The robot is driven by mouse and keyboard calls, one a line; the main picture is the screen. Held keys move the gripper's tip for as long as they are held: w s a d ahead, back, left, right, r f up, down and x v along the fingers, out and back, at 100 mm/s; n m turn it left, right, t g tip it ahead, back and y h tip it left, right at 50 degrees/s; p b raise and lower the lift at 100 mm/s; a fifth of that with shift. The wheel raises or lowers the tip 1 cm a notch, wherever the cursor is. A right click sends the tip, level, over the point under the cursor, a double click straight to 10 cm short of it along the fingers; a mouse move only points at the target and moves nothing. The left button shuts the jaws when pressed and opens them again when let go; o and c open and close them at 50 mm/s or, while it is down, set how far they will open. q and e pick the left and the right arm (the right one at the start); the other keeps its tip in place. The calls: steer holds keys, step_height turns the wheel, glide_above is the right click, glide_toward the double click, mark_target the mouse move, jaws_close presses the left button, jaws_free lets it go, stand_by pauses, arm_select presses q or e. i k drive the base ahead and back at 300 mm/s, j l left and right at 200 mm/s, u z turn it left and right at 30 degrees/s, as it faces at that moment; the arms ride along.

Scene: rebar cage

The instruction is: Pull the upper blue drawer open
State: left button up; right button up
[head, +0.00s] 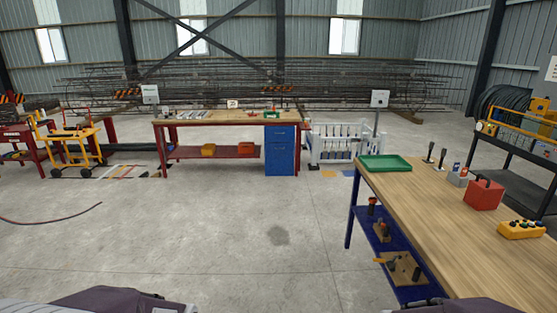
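A blue drawer cabinet (280,157) stands under the right end of the far workbench (225,117). Its upper blue drawer (280,133) sits at the top of the cabinet, just below the bench top, and looks closed. A larger blue front lies below it. The cabinet is several steps away across the floor. Only dark parts of my own arms show at the bottom edge, at the lower left and lower right. Neither gripper is in view.
Open concrete floor (230,230) lies ahead. A wooden table (430,205) with a green tray (385,163) and red box (485,195) stands at right. A white rack (335,145) is beside the cabinet. A yellow cart (72,148) and a hose (50,220) are at left.

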mark_target(273, 135)
steer(key=i+j, duration=0.1)
steer(key=i, duration=0.9)
steer(key=i+u, duration=0.1)
steer(key=i, duration=1.85)
steer(key=i+u, duration=0.1)
steer(key=i, duration=1.9)
steer(key=i+l+u, duration=0.1)
steer(key=i, duration=0.9)
steer(key=i+l, duration=0.15)
steer(key=i, duration=0.8)
steer(key=i+j+z, duration=0.1)
steer(key=i, duration=0.25)
steer(key=i+j, duration=0.15)
steer(key=i, duration=0.25)
steer(key=i+j+z, duration=0.15)
steer(key=i, duration=0.2)
